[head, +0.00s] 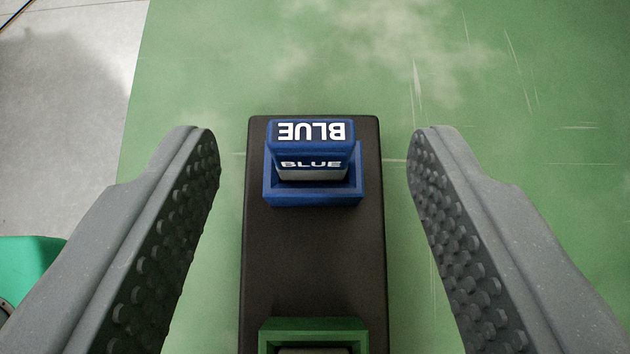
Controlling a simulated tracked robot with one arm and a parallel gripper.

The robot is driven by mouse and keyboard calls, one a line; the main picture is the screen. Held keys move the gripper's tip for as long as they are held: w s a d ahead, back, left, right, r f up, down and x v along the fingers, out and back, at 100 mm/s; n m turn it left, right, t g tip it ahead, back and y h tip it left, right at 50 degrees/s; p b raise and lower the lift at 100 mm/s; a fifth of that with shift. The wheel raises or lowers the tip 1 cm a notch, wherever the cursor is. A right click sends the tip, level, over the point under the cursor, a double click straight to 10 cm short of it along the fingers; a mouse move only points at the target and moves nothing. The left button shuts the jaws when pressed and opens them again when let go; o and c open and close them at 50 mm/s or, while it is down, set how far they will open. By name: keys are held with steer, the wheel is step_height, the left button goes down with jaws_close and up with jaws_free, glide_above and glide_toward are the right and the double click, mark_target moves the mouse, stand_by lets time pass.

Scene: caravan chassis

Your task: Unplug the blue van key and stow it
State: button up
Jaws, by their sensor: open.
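The blue van key (313,138) stands in a blue socket (313,197) at the far end of a black block. Its top carries the word BLUE, upside down in the picture, and a second BLUE label shows on its near side. My gripper (313,150) is open, with one studded finger on each side of the block. There is a clear gap between each finger and the key, and neither touches it. The lower part of the key is hidden inside the socket.
The black block (313,260) also bears a green socket (313,325), cut off at the bottom edge. Scuffed green floor (530,90) surrounds the block, with grey floor (70,110) at left. A green object (28,268) sits at the left edge.

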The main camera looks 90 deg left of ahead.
steer(key=p+v, duration=0.1)
steer(key=v, duration=0.5)
steer(key=shift+d+r, duration=0.2)
steer(key=shift+r, duration=0.05)
steer(key=shift+p+v, duration=2.05)
steer(key=shift+v, duration=0.55)
steer(key=shift+d, duration=0.1)
steer(key=s+d+r+m+t+h+b, duration=0.2)
steer(key=s+r+m+t+h+b, duration=0.1)
steer(key=s+r+m+t+h, duration=0.2)
steer(key=s+d+r+m+t+h+b, duration=0.3)
steer(key=s+r+m+t+h, duration=0.2)
steer(key=r+m+t, duration=0.4)
steer(key=s+m, duration=0.1)
steer(key=m, duration=0.2)
steer(key=shift+d+t+h+b, duration=0.2)
steer(key=shift+t+h+b, duration=0.1)
steer(key=shift+t+b, duration=0.1)
steer(key=shift+r, duration=0.1)
